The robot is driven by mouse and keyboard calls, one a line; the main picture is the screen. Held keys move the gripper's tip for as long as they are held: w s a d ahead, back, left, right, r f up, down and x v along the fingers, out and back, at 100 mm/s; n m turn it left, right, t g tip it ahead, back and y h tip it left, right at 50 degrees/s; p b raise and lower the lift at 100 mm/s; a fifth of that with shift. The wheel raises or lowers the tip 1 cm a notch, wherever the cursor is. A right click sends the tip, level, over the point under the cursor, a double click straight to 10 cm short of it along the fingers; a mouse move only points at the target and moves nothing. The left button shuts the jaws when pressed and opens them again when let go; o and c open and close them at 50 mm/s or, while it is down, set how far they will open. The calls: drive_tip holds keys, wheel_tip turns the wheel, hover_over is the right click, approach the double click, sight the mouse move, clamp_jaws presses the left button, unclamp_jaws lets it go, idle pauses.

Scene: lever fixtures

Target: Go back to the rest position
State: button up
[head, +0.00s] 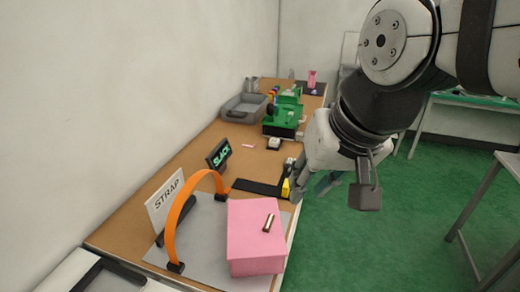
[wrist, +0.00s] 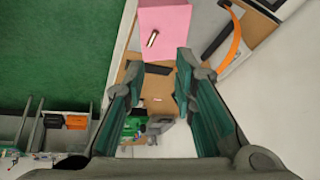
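My gripper (head: 314,184) hangs in the air at the right edge of the workbench (head: 190,160), beside the black bar with a yellow end piece (head: 257,188). In the wrist view my gripper (wrist: 159,62) is open, its two green-padded fingers apart with nothing between them. The orange strap (head: 181,215) arches over the grey plate (head: 205,240) and stands clear of the pink block (head: 254,235). A small metal cylinder (head: 268,222) lies on top of the block. The strap also shows at the upper right of the wrist view (wrist: 233,45).
A "STRAP" sign (head: 165,197) and a "SLACK" sign (head: 219,154) stand along the wall side. A grey tray (head: 244,107) and green fixtures (head: 283,118) are farther back. Green floor (head: 360,240) is open to the right, with another table (head: 490,195) at the far right.

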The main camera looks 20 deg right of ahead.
drive_tip(key=s+n, duration=0.2)
drive_tip(key=s, duration=0.1)
drive_tip(key=shift+d+r+n+t+h, duration=0.15)
drive_tip(key=shift+r+n+t+h, duration=0.15)
drive_tip(key=shift+n, duration=0.1)
drive_tip(key=shift+w, duration=0.1)
